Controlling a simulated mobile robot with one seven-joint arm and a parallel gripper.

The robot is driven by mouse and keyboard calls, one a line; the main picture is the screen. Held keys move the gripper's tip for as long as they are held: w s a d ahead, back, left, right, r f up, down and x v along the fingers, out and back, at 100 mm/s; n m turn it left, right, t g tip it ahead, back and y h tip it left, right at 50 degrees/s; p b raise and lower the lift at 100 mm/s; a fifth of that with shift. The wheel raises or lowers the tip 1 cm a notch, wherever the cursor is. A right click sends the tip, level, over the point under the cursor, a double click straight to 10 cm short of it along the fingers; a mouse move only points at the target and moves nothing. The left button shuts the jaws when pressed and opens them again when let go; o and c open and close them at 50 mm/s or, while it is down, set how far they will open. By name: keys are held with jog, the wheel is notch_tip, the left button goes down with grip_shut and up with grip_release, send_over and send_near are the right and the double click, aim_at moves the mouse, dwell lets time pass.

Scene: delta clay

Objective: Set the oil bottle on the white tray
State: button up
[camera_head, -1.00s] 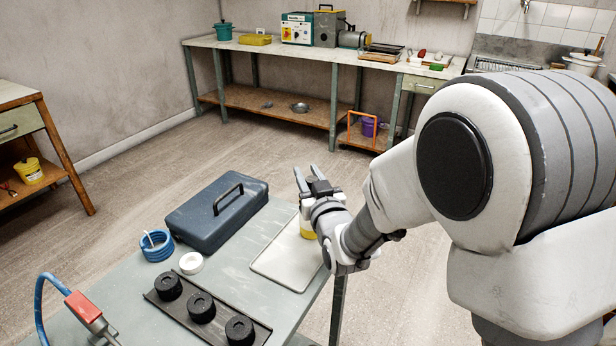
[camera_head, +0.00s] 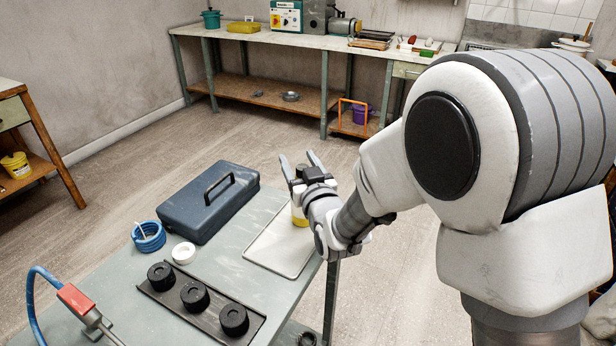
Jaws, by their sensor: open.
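The white tray (camera_head: 272,252) lies flat at the right end of the grey-green table. The oil bottle (camera_head: 299,217), with yellow at its lower part, stands upright at the tray's far right side, mostly hidden behind my gripper. Its base appears to be on the tray, though the arm covers part of it. My gripper (camera_head: 301,163) is open, with its two fingers pointing up and away, just above and in front of the bottle. I cannot tell whether it touches the bottle.
A blue toolbox (camera_head: 208,203) stands left of the tray. A blue hose coil (camera_head: 148,237), a white tape roll (camera_head: 183,253) and a dark rack (camera_head: 213,310) with black round pieces fill the table's left and front. A long workbench (camera_head: 290,38) stands behind.

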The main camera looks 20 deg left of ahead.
jog(key=v, duration=1.2)
jog(key=w+d+r+m+g+h, duration=0.15)
jog(key=d+h, duration=0.25)
jog(key=d, duration=0.5)
jog(key=d+r+m+g+h, duration=0.1)
jog(key=d+r+m+h, duration=0.2)
jog(key=d, duration=0.6)
jog(key=s+d+m+g+h, duration=0.3)
jog(key=s+d+g+h, duration=0.1)
jog(key=s+d, duration=1)
jog(key=s+g, duration=0.1)
jog(key=s, duration=0.1)
jog(key=shift+s+r+g+h, duration=0.15)
jog(key=shift+s+g+h, duration=0.15)
jog(key=shift+g, duration=0.05)
jog(key=shift+d+r+m, duration=0.1)
jog(key=shift+m, duration=0.15)
